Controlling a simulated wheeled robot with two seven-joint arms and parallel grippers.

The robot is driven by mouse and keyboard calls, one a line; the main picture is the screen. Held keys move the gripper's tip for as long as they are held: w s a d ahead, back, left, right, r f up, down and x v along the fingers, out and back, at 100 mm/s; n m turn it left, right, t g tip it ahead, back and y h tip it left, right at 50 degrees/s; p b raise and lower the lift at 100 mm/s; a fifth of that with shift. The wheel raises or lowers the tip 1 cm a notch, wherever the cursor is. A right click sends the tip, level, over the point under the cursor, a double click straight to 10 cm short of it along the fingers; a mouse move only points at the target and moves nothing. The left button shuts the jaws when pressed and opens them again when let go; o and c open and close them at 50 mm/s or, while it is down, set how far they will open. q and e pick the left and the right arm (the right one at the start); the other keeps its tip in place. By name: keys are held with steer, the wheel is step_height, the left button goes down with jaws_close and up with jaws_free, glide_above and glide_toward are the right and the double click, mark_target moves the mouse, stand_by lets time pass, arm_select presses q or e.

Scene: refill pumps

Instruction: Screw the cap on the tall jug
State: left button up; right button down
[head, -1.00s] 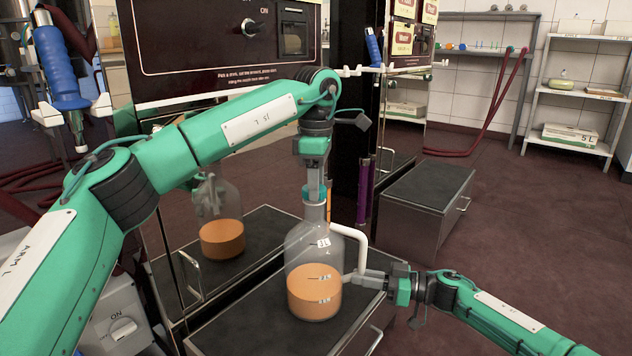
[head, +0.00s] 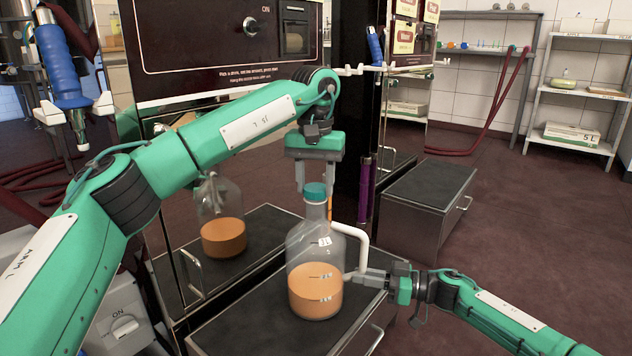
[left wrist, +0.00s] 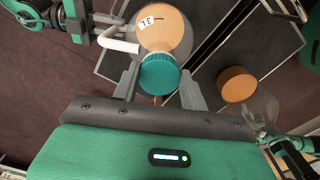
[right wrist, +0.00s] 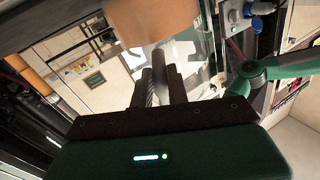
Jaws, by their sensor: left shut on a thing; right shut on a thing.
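The tall jug (head: 318,285) is clear, marked 3L and partly filled with orange liquid. It stands upright on a dark-topped step. The teal cap (head: 315,191) sits on its mouth; how far it is threaded I cannot tell. My left gripper (head: 315,180) points down from above, its two fingers on opposite sides of the cap. The left wrist view shows the cap (left wrist: 159,77) between the fingers (left wrist: 162,92). My right gripper (head: 362,275) is shut on the lower end of the jug's white handle (head: 362,245). The right wrist view shows its fingers (right wrist: 160,85) close together beneath the orange liquid.
The dark step (head: 255,331) has a metal handle at its front. A glossy dark machine (head: 205,45) stands behind and reflects the jug at left. A blue nozzle (head: 58,65) hangs at far left. Another dark step (head: 430,185) stands at right.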

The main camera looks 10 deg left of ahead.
arm_select(q)
steer(key=m, duration=0.6)
steer(key=shift+a, duration=0.1)
steer(key=o, duration=1)
steer(key=shift+c, duration=0.2)
steer(key=shift+r, duration=2.25)
steer(key=shift+o, duration=0.2)
